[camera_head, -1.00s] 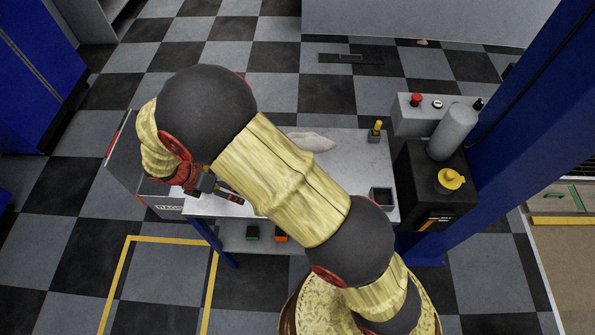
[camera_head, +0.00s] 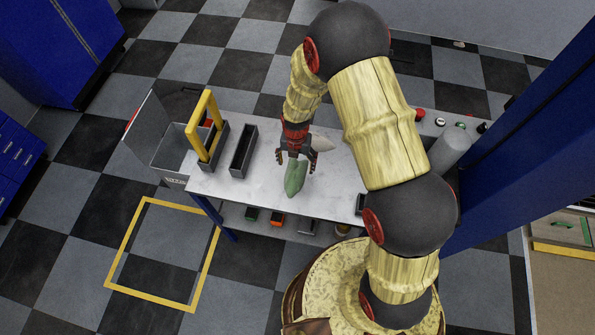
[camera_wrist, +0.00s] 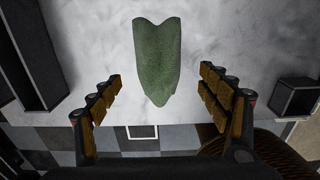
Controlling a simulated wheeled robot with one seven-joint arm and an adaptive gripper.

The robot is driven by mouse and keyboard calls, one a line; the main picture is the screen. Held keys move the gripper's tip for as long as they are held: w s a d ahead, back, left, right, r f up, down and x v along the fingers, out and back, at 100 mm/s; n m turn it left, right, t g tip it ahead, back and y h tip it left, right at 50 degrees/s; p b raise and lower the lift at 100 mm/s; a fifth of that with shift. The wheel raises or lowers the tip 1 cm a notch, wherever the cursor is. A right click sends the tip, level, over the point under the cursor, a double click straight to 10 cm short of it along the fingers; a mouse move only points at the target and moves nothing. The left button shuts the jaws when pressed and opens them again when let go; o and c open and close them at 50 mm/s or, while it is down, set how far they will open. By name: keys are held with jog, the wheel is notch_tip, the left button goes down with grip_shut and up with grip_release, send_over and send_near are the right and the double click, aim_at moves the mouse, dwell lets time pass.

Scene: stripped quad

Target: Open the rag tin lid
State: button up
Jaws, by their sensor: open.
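The grey rag tin (camera_head: 168,160) stands at the left end of the white table. Its lid (camera_head: 146,122) stands raised at the tin's left side, and the tin's mouth is open. My gripper (camera_head: 294,163) is over the middle of the table, well to the right of the tin. It is open and points down toward a green cloth (camera_head: 294,180). In the wrist view the green cloth (camera_wrist: 157,55) lies ahead of the spread, empty fingers. The tin is not identifiable in the wrist view.
A tote with a yellow handle (camera_head: 202,125) and a long dark tray (camera_head: 243,151) stand between the tin and my gripper. A pale cloth (camera_head: 321,143) lies behind my gripper. A small dark bin (camera_head: 359,204) sits at the table's right. Bare table surrounds the green cloth.

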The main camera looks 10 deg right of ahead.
aim_at(295, 169)
notch_tip(295, 169, down, 6)
jog(key=shift+a+r+p, duration=0.1)
jog(key=shift+r+p, duration=0.05)
jog(key=shift+p, duration=0.15)
jog(key=shift+c, duration=1.1)
jog(key=c, duration=1.1)
jog(key=shift+c, duration=0.6)
